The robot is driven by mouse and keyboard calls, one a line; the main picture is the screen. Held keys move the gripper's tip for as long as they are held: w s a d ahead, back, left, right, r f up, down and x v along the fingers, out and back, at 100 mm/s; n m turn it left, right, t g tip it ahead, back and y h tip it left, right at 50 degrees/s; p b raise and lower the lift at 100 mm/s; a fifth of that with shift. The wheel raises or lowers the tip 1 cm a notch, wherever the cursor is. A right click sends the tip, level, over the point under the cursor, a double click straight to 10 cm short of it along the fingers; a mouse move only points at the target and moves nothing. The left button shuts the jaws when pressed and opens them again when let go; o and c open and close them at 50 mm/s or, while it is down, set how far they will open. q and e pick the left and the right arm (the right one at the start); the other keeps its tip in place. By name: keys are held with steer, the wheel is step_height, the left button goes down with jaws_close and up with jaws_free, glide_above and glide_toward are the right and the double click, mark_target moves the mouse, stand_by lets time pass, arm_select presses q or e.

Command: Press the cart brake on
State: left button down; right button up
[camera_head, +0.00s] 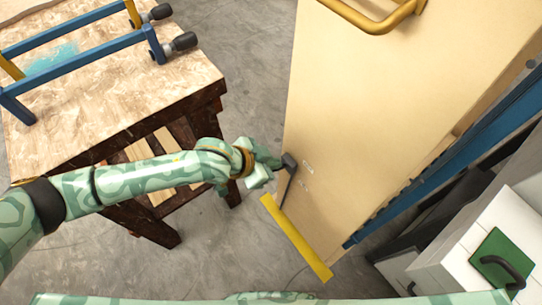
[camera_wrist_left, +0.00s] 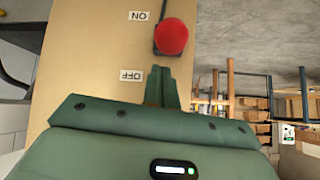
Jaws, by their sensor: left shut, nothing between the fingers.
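The cart's tall tan panel (camera_head: 375,100) stands right of centre in the head view. A dark brake lever (camera_head: 289,165) shows on its left edge, with two small white labels beside it. In the left wrist view the lever ends in a red knob (camera_wrist_left: 171,37), between the upside-down ON label (camera_wrist_left: 139,15) and OFF label (camera_wrist_left: 131,75). My left gripper (camera_head: 272,168) is close to the lever's left side in the head view. Its closed, empty fingers (camera_wrist_left: 162,85) point at the knob from the OFF side; I cannot tell whether they touch. My right gripper is out of view.
A wooden workbench (camera_head: 110,90) with a blue clamp frame (camera_head: 75,62) stands at the left. A yellow strip (camera_head: 297,238) runs along the panel's lower edge. A white cabinet with a green panel (camera_head: 492,258) stands at lower right. Grey floor (camera_head: 245,55) is clear between bench and cart.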

arm_select(q)
steer(key=shift+s+a+f, duration=0.2)
steer(key=shift+s+a, duration=0.25)
steer(key=shift+a, duration=0.3)
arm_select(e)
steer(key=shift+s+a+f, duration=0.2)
arm_select(q)
steer(key=shift+a+f, duration=0.1)
